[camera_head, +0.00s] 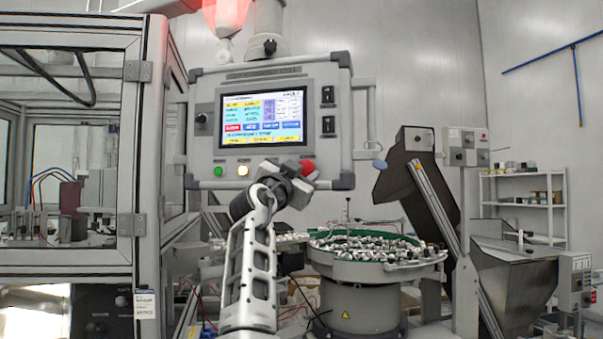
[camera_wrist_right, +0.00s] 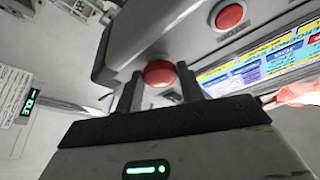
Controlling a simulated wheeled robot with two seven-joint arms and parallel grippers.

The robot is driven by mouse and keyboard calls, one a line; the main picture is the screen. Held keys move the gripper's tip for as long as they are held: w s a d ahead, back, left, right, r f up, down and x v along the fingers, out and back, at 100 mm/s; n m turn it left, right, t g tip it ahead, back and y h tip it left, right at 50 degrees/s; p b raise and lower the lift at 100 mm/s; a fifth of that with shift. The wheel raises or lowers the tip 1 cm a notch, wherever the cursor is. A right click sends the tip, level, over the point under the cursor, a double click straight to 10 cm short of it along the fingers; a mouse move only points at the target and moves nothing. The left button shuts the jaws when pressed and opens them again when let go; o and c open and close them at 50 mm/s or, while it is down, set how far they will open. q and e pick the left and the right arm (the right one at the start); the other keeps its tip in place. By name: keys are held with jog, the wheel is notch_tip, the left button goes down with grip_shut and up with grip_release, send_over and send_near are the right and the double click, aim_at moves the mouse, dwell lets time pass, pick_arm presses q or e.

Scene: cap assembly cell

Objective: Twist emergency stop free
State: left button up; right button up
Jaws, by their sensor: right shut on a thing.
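The emergency stop, a red mushroom button (camera_head: 308,167), is at the lower right of the grey control panel (camera_head: 265,162). My right gripper (camera_head: 297,172) reaches up to it from below and partly covers it in the head view. In the right wrist view the red button (camera_wrist_right: 160,73) sits between the two dark fingers (camera_wrist_right: 159,88), which are shut on it. Whether the button is pressed in or out cannot be told. My left gripper is in neither view.
Another red button (camera_wrist_right: 230,16) shows close by in the wrist view. A bowl feeder (camera_head: 372,270) full of caps stands below right. A framed glass cell (camera_head: 139,150) stands left.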

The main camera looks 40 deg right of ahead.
jog(key=o, duration=0.9)
jog(key=shift+r, duration=0.1)
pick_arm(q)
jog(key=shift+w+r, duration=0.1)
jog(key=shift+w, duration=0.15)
pick_arm(e)
jog(key=shift+o, duration=0.5)
jog(key=shift+s+a+f, duration=0.1)
jog(key=shift+a+f, duration=0.2)
pick_arm(q)
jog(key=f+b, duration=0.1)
jog(key=b, duration=0.1)
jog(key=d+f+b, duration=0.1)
jog(key=b, duration=0.2)
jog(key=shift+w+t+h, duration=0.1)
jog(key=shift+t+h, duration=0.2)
pick_arm(e)
jog(key=v, duration=1.5)
